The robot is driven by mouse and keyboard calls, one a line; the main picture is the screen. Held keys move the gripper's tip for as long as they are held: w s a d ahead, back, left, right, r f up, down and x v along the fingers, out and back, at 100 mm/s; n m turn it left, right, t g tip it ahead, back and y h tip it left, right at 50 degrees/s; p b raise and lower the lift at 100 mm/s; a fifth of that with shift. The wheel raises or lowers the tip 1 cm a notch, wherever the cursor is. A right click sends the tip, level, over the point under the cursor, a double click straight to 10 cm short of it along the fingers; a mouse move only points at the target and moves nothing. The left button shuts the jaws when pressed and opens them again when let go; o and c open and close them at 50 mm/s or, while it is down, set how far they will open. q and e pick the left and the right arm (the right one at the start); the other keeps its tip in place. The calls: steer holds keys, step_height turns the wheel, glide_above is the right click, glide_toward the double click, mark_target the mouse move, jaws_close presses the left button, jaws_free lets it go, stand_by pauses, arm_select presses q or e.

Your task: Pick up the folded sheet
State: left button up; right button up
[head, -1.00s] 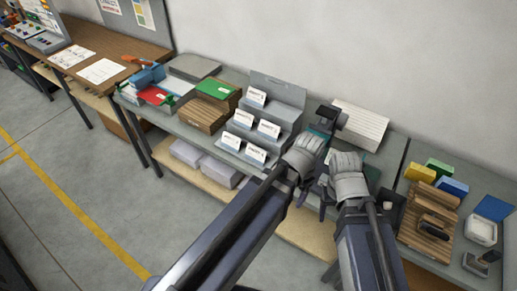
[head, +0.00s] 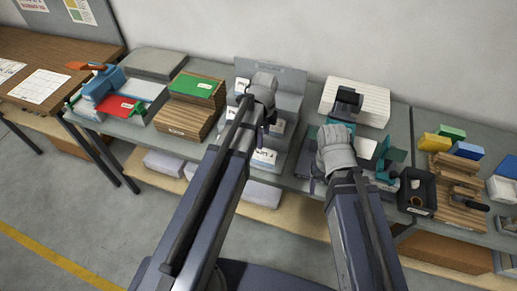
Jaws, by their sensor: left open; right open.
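My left gripper (head: 265,98) is over the grey stepped rack (head: 290,78), and its wrist hides part of the rack. White folded cards (head: 264,158) stand on the rack's steps, some partly covered by my arm. My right gripper (head: 334,148) is over the bench to the right of the rack, above a teal item (head: 391,155). A white sheet-like piece (head: 366,147) lies just right of this gripper, apart from it as far as I can see. I cannot tell which piece is the folded sheet. Both grippers are open, and I see nothing held; their fingertips are mostly hidden.
A white ridged block (head: 372,104) and a dark device (head: 347,101) stand behind my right gripper. A black box (head: 417,190) and a wooden rack (head: 452,207) are to the right. Wooden trays (head: 186,120) and a green folder (head: 193,86) are to the left.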

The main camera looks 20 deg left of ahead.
mark_target(264, 149)
arm_select(q)
steer(key=shift+w+a, duration=0.15)
steer(key=shift+a, duration=0.05)
steer(key=shift+d+f, duration=0.15)
steer(key=shift+f+b, duration=0.3)
steer(key=shift+b, duration=0.2)
steer(key=shift+f+b, duration=0.75)
steer(key=shift+f, duration=0.1)
steer(key=f+b, duration=0.5)
steer(key=shift+d+f, duration=0.2)
steer(key=shift+r, duration=0.1)
